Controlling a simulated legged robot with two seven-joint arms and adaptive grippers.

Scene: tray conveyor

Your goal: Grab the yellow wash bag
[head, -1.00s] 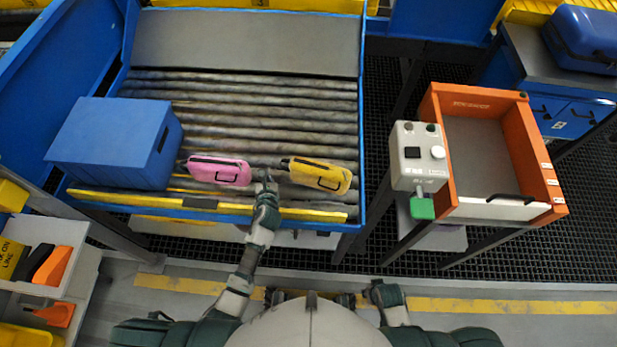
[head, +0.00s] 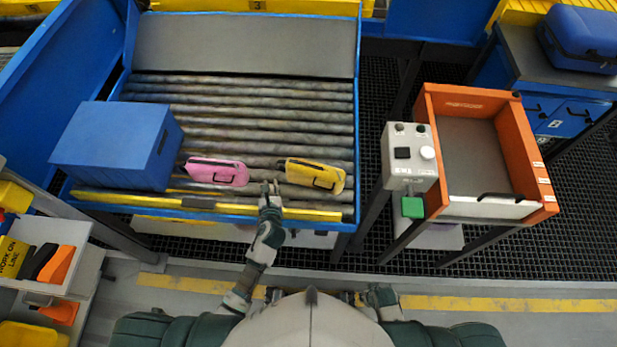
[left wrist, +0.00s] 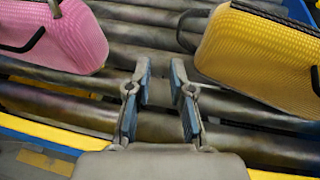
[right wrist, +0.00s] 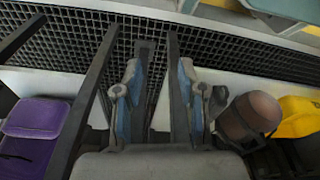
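The yellow wash bag (head: 315,174) lies on the conveyor rollers near the front edge, with a dark handle and zip. It also shows at the upper right of the left wrist view (left wrist: 262,58). My left gripper (head: 270,188) is at the conveyor's front edge, to the left of the yellow bag. In the left wrist view its fingers (left wrist: 160,88) are apart with nothing between them, and the yellow bag is to their right, not touched. My right gripper (right wrist: 160,85) is open and empty, low in front of the dark floor grid, away from the bag.
A pink wash bag (head: 216,171) lies left of my left gripper. A blue crate (head: 112,140) stands further left. A yellow-striped front edge (head: 225,205) borders the rollers. A control box (head: 410,160) and orange tray (head: 540,160) stand at right. The rollers behind the bags are clear.

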